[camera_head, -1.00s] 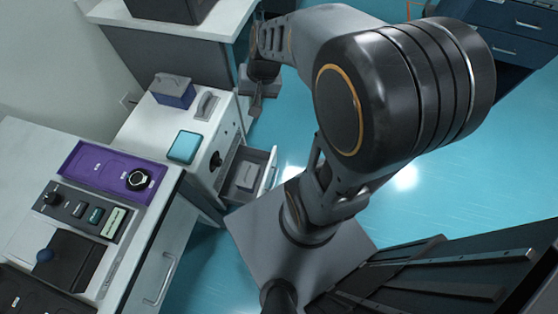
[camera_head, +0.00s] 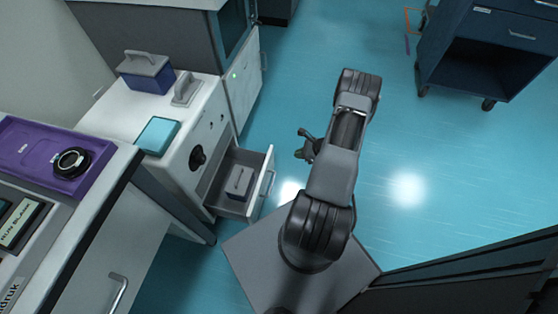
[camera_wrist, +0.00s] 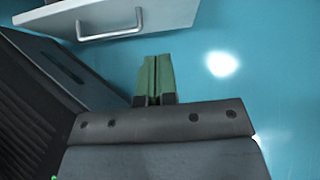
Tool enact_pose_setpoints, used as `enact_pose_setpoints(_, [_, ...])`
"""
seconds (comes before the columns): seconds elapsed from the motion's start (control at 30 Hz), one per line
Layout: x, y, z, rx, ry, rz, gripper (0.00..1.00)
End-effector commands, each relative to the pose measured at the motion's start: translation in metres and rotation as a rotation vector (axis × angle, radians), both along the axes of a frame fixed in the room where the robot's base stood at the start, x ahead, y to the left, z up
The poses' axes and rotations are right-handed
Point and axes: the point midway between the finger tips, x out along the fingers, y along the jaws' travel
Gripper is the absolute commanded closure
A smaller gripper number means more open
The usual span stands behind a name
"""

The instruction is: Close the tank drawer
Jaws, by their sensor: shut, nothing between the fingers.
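The tank drawer (camera_head: 236,207) is pulled out of the white cabinet (camera_head: 170,177) at centre left in the head view, with a small grey block (camera_head: 238,184) inside. Its front with the bar handle (camera_head: 268,184) faces right; the drawer front (camera_wrist: 125,15) also shows at the top of the wrist view. My gripper (camera_head: 302,143) is to the right of the drawer and apart from it, over the floor. In the wrist view its green fingers (camera_wrist: 155,75) are together with nothing between them, below the drawer handle (camera_wrist: 110,28).
On the cabinet top are a blue box with a grey handled lid (camera_head: 148,75), a grey handled piece (camera_head: 186,88) and a teal pad (camera_head: 158,135). A bench with a purple tray (camera_head: 45,155) is at left. A dark blue cart (camera_head: 490,50) stands at upper right. The floor between is clear.

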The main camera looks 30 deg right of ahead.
Motion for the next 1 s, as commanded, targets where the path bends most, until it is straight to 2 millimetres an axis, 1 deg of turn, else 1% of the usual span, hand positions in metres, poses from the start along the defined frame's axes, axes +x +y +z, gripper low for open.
enact_pose_setpoints(0.03, [0.0,0.001,-0.009,0.007,0.004,-0.012,1.0])
enact_pose_setpoints(0.17, [0.006,0.007,-0.023,0.012,0.007,-0.023,1.0])
enact_pose_setpoints(0.4, [0.03,0.03,-0.054,0.011,0.006,-0.019,1.0])
enact_pose_setpoints(0.63, [0.052,0.05,-0.081,0.01,0.006,-0.02,1.0])
enact_pose_setpoints(0.8, [0.068,0.064,-0.077,0.009,0.005,-0.019,1.0])
enact_pose_setpoints(1.0, [0.078,0.073,-0.076,0.009,0.006,-0.021,1.0])
